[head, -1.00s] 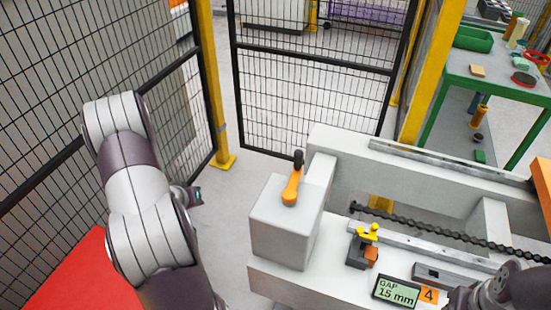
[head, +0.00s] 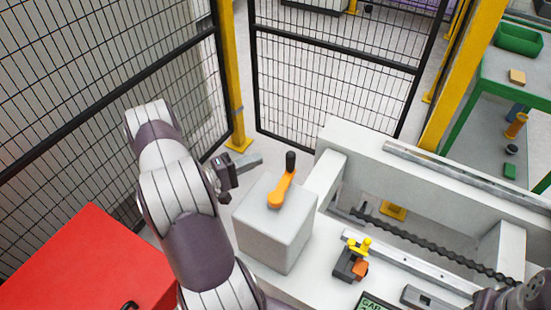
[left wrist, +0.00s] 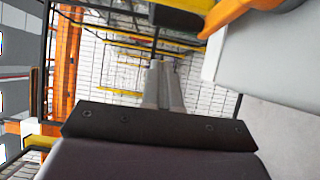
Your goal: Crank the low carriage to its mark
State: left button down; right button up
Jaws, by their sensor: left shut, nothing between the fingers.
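An orange crank (head: 283,186) with a black upright handle (head: 291,161) sits on a light grey box at the near end of the gantry. Its orange arm (left wrist: 238,22) and dark handle (left wrist: 180,16) also show at the top of the left wrist view. My left gripper (head: 256,159) is shut and empty, left of the crank and apart from it; its fingers (left wrist: 163,85) are together in the left wrist view. A dark block with yellow knobs and an orange part (head: 351,262) sits by the low rail; I cannot tell whether it is the carriage.
A dark screw (head: 430,246) runs along the gantry frame (head: 455,190). A mesh fence (head: 335,75) and yellow post (head: 231,80) stand behind. A red cabinet (head: 85,265) is lower left.

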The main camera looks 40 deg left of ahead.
aim_at(285, 174)
pick_arm(q)
jog(key=w+d, duration=0.1)
jog(key=d, duration=0.1)
jog(key=w+d, duration=0.1)
jog(key=w, duration=0.1)
jog(key=shift+d+r, duration=0.15)
jog(key=shift+d, duration=0.25)
jog(key=shift+w+d, duration=0.2)
jog(key=shift+d, duration=0.2)
